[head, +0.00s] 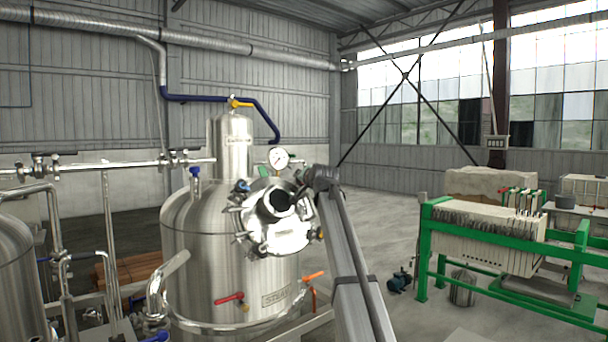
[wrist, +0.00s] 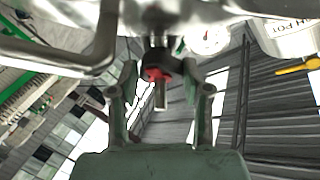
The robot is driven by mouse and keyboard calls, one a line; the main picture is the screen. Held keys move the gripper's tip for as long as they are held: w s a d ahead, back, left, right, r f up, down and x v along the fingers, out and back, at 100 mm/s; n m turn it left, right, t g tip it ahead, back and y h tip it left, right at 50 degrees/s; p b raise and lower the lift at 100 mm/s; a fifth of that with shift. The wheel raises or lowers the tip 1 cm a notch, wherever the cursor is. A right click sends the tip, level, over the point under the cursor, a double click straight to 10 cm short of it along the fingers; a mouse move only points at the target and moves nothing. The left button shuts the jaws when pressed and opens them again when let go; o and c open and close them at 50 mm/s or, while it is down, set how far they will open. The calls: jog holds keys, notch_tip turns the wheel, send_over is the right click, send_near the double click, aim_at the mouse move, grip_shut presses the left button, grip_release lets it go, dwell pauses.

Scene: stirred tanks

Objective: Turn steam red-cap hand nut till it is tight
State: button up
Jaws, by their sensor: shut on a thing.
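The steam hand nut (wrist: 176,66) is a dark knob with a red cap (wrist: 154,74), seen in the wrist view on a metal stud (wrist: 161,98) whose end sticks out past it. My gripper (wrist: 160,72) has one green-grey finger on each side of the nut and is shut on it. In the head view the end of my arm is at the upper right of the round steel hatch (head: 284,238) on the large steel tank (head: 195,255). The nut itself cannot be made out there. How tight it sits cannot be told.
A pressure gauge (head: 279,158) stands just above the hatch. A red lever (head: 229,297) and an orange lever (head: 314,276) stick out lower on the tank. Pipes crowd the left. A green-framed filter press (head: 490,235) stands at the right, with open floor between.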

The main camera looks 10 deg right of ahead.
jog(key=shift+a+r+m+g+h, duration=0.1)
jog(key=shift+m+g+h, duration=0.35)
jog(key=shift+m, duration=0.85)
jog(key=shift+h, duration=0.25)
jog(key=o, duration=1.2)
jog(key=shift+c, duration=0.2)
jog(key=shift+s, duration=0.1)
jog(key=v, duration=1.1)
jog(key=shift+s, duration=0.4)
